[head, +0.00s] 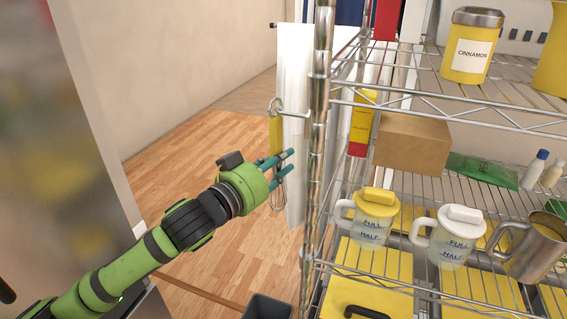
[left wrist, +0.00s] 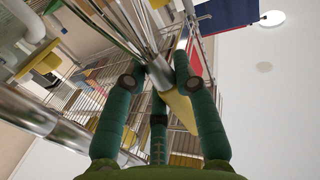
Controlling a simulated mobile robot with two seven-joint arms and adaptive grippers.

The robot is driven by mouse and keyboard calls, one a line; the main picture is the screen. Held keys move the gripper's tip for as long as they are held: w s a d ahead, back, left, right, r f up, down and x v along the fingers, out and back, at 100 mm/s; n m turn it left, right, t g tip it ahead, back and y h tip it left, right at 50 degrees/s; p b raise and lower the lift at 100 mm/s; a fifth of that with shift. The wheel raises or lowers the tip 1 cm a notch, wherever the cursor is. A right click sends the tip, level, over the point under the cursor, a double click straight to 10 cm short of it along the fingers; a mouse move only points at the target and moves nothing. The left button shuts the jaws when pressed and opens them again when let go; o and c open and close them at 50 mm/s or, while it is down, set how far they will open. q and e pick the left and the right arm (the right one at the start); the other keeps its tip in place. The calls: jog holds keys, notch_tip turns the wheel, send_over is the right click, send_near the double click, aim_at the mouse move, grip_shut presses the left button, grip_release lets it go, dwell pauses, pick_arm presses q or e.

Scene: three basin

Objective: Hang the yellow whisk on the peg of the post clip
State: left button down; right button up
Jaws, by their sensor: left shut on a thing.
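The yellow whisk hangs upright in the head view, with its yellow handle (head: 275,136) above and its wire loops (head: 277,196) below. My left gripper (head: 286,165) is shut on it near the lower end of the handle. In the left wrist view the whisk's handle (left wrist: 179,106) shows between the fingers. The post clip's metal peg (head: 297,115) sticks out to the left from the shelf post (head: 317,130). A metal ring (head: 275,105) at the top of the handle is at the peg's tip; I cannot tell whether it is around the peg or beside it.
A white panel (head: 293,70) hangs behind the whisk. Open wooden floor (head: 180,160) lies to the left.

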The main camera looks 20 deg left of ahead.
pick_arm(q)
jog(key=shift+a, duration=0.15)
jog(key=a, duration=0.3)
jog(key=shift+a, duration=0.25)
dwell(0.4)
dwell(0.8)
jog(key=c, duration=1.8)
grip_release()
grip_shut()
